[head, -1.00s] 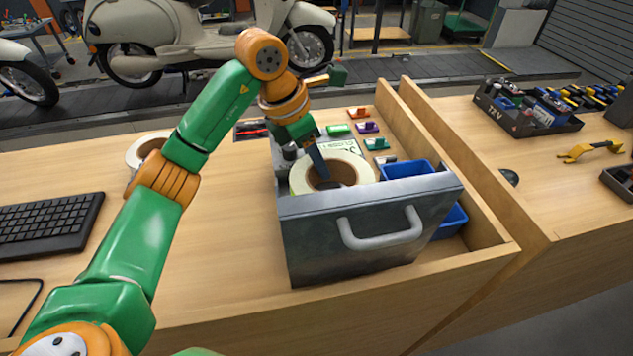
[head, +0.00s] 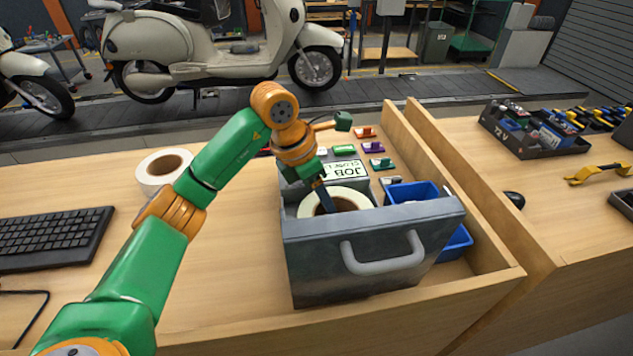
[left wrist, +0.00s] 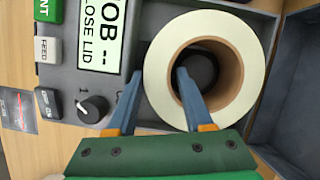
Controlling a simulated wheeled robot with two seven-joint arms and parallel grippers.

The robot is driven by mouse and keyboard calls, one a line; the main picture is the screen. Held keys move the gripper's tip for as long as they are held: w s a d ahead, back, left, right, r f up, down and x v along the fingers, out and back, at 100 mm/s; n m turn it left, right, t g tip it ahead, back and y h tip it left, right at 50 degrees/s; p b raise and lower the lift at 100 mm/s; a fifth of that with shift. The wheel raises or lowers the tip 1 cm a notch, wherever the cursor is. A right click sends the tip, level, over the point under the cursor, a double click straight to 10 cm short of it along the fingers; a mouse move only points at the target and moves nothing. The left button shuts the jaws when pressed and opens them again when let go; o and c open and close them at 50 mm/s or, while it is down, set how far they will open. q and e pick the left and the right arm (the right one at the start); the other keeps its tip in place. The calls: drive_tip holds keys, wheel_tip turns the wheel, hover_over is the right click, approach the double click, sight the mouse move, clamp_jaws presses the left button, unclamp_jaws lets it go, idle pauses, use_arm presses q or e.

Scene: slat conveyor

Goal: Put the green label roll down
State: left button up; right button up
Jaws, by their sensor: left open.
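The label roll (head: 349,199), pale cream-green with a brown core, lies inside the open grey label printer (head: 375,245). It also shows in the left wrist view (left wrist: 245,62), seen down into its core. My left gripper (head: 325,203) is at the roll's left side. In the left wrist view its blue-grey fingers (left wrist: 160,76) are open, one over the core's hole and one just outside the roll's left edge, with the roll's wall between them. I cannot tell whether they touch it. Part of the roll is hidden by the printer's front panel. My right gripper is not in view.
Another pale roll (head: 160,170) lies on the desk behind my left arm. A keyboard (head: 50,238) is at the left. Blue bins (head: 412,192) stand right of the printer, inside a wooden ledge (head: 455,165). A black tray (head: 535,130) is on the right-hand desk.

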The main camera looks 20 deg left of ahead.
use_arm(q)
drive_tip(key=v, duration=1.1)
drive_tip(key=shift+r, duration=0.25)
drive_tip(key=shift+s+a, duration=0.1)
drive_tip(key=shift+a, duration=0.05)
